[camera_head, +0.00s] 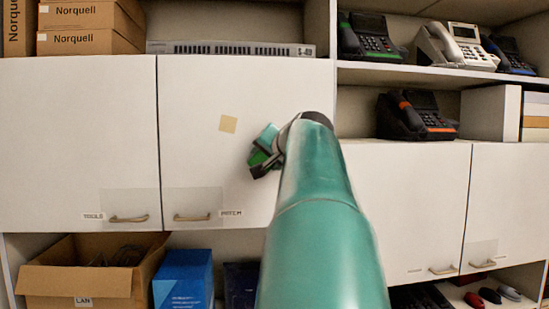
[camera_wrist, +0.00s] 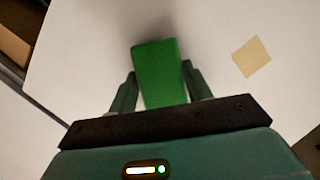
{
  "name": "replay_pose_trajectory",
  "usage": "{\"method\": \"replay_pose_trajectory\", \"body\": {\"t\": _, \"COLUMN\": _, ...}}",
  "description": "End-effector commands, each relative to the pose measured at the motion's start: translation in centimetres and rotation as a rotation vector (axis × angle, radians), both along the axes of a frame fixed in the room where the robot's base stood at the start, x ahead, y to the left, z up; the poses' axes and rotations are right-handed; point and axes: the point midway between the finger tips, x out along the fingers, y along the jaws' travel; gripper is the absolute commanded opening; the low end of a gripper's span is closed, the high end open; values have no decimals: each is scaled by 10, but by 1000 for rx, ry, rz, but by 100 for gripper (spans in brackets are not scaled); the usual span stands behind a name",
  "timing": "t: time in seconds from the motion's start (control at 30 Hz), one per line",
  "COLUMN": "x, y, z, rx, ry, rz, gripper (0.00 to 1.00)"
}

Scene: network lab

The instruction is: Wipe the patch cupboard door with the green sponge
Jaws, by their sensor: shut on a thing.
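The patch cupboard door (camera_head: 200,100) is white, shut, and has a metal handle (camera_head: 192,217) with a "PATCH"-like label beside it. My gripper (camera_head: 262,165) is in front of the door's right part and is shut on the green sponge (camera_wrist: 158,75). In the wrist view the sponge sits between both fingers and points at the white door surface, with a soft shadow by its tip. I cannot tell whether it touches the door. A small tan square (camera_head: 228,124) is on the door, left of the gripper; it also shows in the wrist view (camera_wrist: 251,57). My arm hides the door's lower right.
A door labelled "TOOLS" (camera_head: 75,130) adjoins on the left. Above are Norquell boxes (camera_head: 85,40) and a rack device (camera_head: 230,49). Phones (camera_head: 370,38) stand on shelves at right. Below are a cardboard box (camera_head: 75,284) and a blue box (camera_head: 183,280).

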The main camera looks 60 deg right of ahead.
Motion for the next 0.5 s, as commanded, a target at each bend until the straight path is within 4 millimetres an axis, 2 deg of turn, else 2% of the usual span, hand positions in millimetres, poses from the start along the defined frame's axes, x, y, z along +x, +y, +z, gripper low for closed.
{"method": "replay_pose_trajectory", "body": {"t": 0.3, "x": 20, "y": 15, "z": 0, "rx": -1, "ry": 1, "rz": 3, "gripper": 31}}
{"method": "replay_pose_trajectory", "body": {"t": 0.5, "x": 21, "y": 16, "z": 4, "rx": -1, "ry": -1, "rz": 2, "gripper": 31}}
